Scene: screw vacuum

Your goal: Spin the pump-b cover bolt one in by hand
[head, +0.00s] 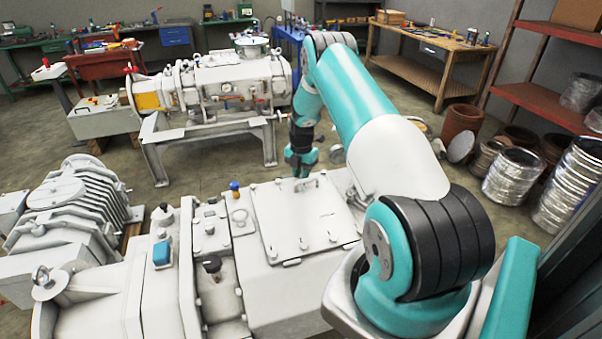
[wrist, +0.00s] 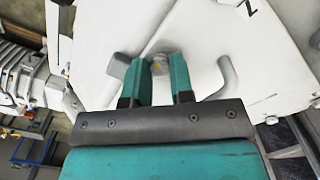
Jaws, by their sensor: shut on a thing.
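The pale pump cover (head: 322,208) lies flat on the white pump housing, with several bolts along its edges. My gripper (head: 301,174) points down at the cover's far edge, beside a bar handle. The fingers are shut on this bolt. Its shank and thread are hidden, so I cannot tell how deep it sits. In the head view the fingers hide the bolt.
Curved grey metal handle parts (wrist: 226,76) stand close to my fingers on the cover. A second pump (head: 215,85), a wooden bench (head: 430,60) and metal drums (head: 517,175) stand farther off.

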